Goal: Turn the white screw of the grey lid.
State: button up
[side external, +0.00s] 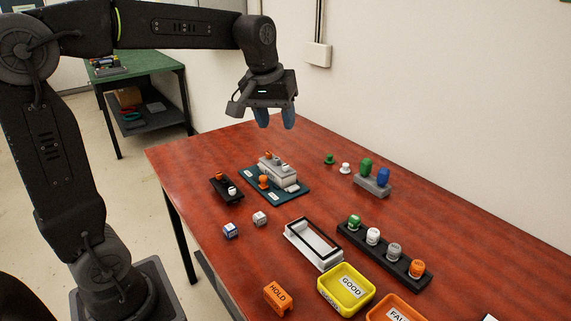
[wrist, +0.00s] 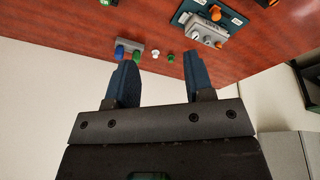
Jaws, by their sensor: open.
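The grey lid (side external: 290,183) sits on a dark teal plate (side external: 291,195) near the back of the red table. Small screw heads stand along its top, an orange one (side external: 268,155) and a white one (side external: 285,166). In the wrist view the lid (wrist: 206,31) is upper right of centre, with a white screw (wrist: 195,36) and an orange one (wrist: 219,44) along it. My gripper (side external: 275,120) is open and empty, pointing down, well above the table behind the lid. Its two blue fingers are spread apart in the wrist view (wrist: 161,58). Nothing touches the lid.
An orange knob (side external: 263,182) stands on the plate. A black tray (side external: 227,190) with small caps is left of it. A grey block (side external: 372,187) with green and blue knobs stands right. Front: black rack (side external: 383,255), white frame (side external: 313,246), yellow bin (side external: 346,290), orange HOLD block (side external: 277,297).

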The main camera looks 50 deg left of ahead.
jog(key=w+a+f+n+g, duration=0.2)
jog(key=w+a+f+n, duration=0.15)
jog(key=w+a, duration=0.5)
jog(key=n+g, duration=0.1)
jog(key=n, duration=0.4)
send_near(285, 165)
jog(key=shift+m+h, duration=0.25)
jog(key=shift+h, duration=0.05)
jog(key=f, duration=0.9)
jog(key=shift+w+a+f, duration=0.1)
jog(key=shift+a+f, duration=0.05)
jog(key=shift+a, duration=0.1)
jog(key=shift+c, duration=0.3)
grip_shut()
